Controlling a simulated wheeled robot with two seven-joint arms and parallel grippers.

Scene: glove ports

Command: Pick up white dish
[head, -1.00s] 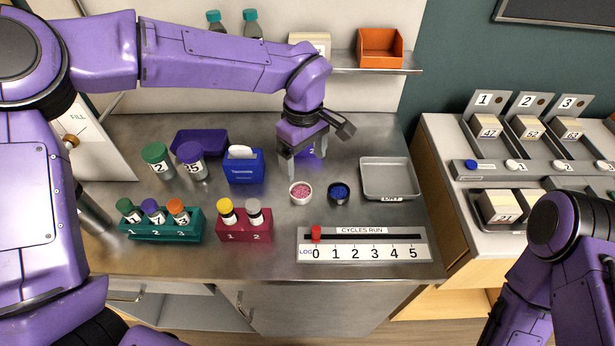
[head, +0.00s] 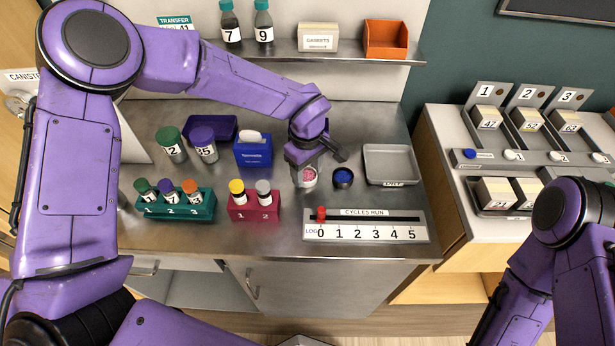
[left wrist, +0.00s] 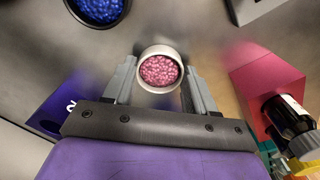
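The white dish (head: 308,177), small, round and filled with pink beads, stands upright on the steel bench. In the left wrist view the white dish (left wrist: 160,70) sits between the fingertips of my left gripper (left wrist: 161,82). One finger is close against each side. I cannot tell whether they touch or grip it. In the head view my left gripper (head: 308,168) is down over the dish and partly hides it. My right forearm shows at the lower right, but its gripper is out of view.
A dark dish of blue beads (head: 343,177) stands just right of the white dish. A grey tray (head: 391,165) lies further right. The CYCLES RUN slider board (head: 366,226) is in front. A red rack (head: 254,207) and blue box (head: 253,150) stand to the left.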

